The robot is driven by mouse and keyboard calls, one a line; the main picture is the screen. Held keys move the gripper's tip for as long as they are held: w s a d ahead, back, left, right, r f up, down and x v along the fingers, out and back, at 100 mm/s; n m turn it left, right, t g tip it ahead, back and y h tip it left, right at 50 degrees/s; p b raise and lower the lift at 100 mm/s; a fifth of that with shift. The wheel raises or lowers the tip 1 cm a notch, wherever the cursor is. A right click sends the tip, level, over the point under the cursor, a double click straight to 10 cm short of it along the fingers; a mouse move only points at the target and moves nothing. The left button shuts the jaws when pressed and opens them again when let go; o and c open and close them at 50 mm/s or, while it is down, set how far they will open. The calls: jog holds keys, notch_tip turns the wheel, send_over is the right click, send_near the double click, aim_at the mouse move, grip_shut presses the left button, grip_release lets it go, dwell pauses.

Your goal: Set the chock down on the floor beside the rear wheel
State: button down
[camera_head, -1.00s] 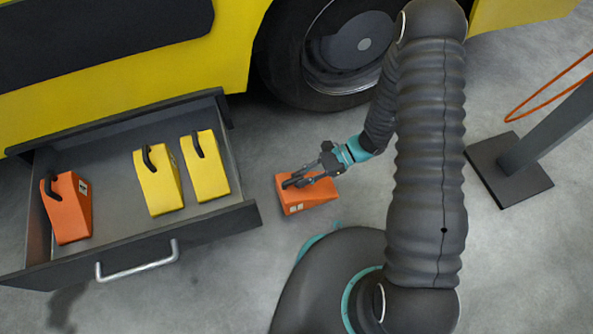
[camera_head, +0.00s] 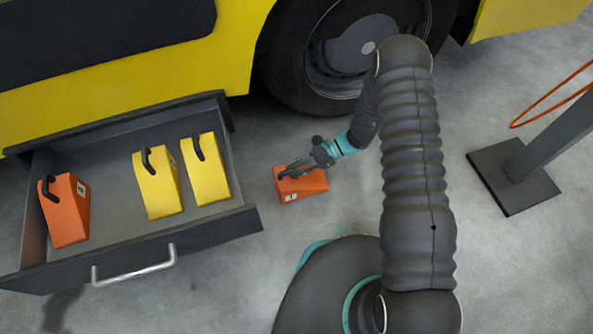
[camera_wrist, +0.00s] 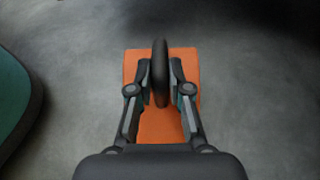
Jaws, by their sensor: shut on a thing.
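An orange chock (camera_head: 312,184) with a black handle is at my gripper, to the right of the open drawer and below the wheel in the head view. My gripper (camera_head: 290,172) is shut on the chock's handle. In the wrist view my gripper's fingers (camera_wrist: 161,88) close on the black handle from both sides, with the orange chock (camera_wrist: 160,128) beneath. The wheel (camera_head: 308,75) is a black tyre under the yellow vehicle, apart from the chock. I cannot tell whether the chock touches the floor.
The open drawer (camera_head: 215,231) at left holds two yellow chocks (camera_head: 158,190) (camera_head: 207,175) and another orange chock (camera_head: 68,215). A post on a dark square base (camera_head: 510,180) stands at right, with an orange cable (camera_head: 550,95).

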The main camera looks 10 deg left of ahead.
jog(key=shift+f, duration=0.5)
jog(key=c, duration=1.1)
grip_release()
